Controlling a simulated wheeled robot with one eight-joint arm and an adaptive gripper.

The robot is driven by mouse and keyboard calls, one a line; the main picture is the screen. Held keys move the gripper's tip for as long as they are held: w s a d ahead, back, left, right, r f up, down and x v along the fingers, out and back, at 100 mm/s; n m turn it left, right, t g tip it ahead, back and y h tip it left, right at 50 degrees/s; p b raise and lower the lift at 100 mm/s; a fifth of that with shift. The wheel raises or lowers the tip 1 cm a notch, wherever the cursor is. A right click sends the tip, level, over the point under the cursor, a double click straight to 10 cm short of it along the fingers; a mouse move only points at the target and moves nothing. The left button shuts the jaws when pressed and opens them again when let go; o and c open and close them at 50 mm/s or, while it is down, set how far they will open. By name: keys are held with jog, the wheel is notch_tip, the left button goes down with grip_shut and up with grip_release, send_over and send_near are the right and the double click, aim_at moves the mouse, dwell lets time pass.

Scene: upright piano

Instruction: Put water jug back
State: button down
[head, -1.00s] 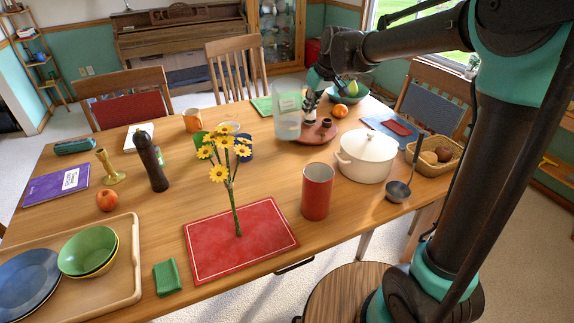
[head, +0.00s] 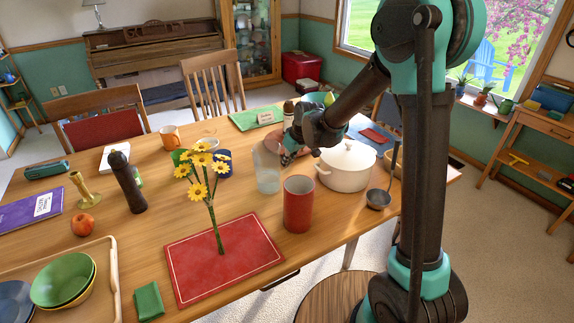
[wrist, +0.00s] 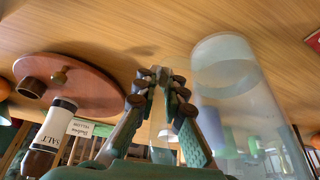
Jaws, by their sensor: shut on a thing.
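The water jug (head: 267,172), a clear, see-through cylinder with some water in it, is upright over the middle of the table, just behind the red canister. In the wrist view the jug (wrist: 235,90) fills the right side. My gripper (head: 288,150) is at the jug's right side. Its fingers (wrist: 160,90) are shut on what looks like the jug's clear handle. I cannot tell whether the jug's base touches the table or hangs just above it.
The red canister (head: 298,205) stands close in front. The white pot (head: 347,167) is to the right, the yellow flowers (head: 198,160) and blue mug to the left. A round wooden turntable (wrist: 105,82) with a salt shaker (wrist: 55,128) is behind my gripper.

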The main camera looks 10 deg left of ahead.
jog(key=shift+f, duration=0.5)
jog(key=c, duration=1.6)
grip_release()
jog(key=shift+f, duration=0.1)
jog(key=v, duration=1.2)
jog(key=s+d+f+m+h, duration=0.1)
jog(key=s+d+f+m, duration=0.2)
jog(key=s+d, duration=0.4)
jog(key=s+d+f+m+t+h, duration=0.1)
jog(key=s+d+f+m, duration=0.2)
jog(key=s+d, duration=0.4)
jog(key=s+d+f+m+h, duration=0.1)
jog(key=s+d+f+m, duration=0.2)
jog(key=s+d, duration=0.5)
jog(key=shift+d+f+m+h, duration=0.15)
jog(key=shift+d+f, duration=0.1)
jog(key=shift+d, duration=0.55)
jog(key=shift+d+f+m+h, duration=0.1)
jog(key=shift+d+f, duration=0.15)
jog(key=shift+d, duration=0.55)
jog(key=shift+d+f+m+h, duration=0.15)
jog(key=shift+d+f, duration=0.15)
jog(key=shift+d, duration=0.45)
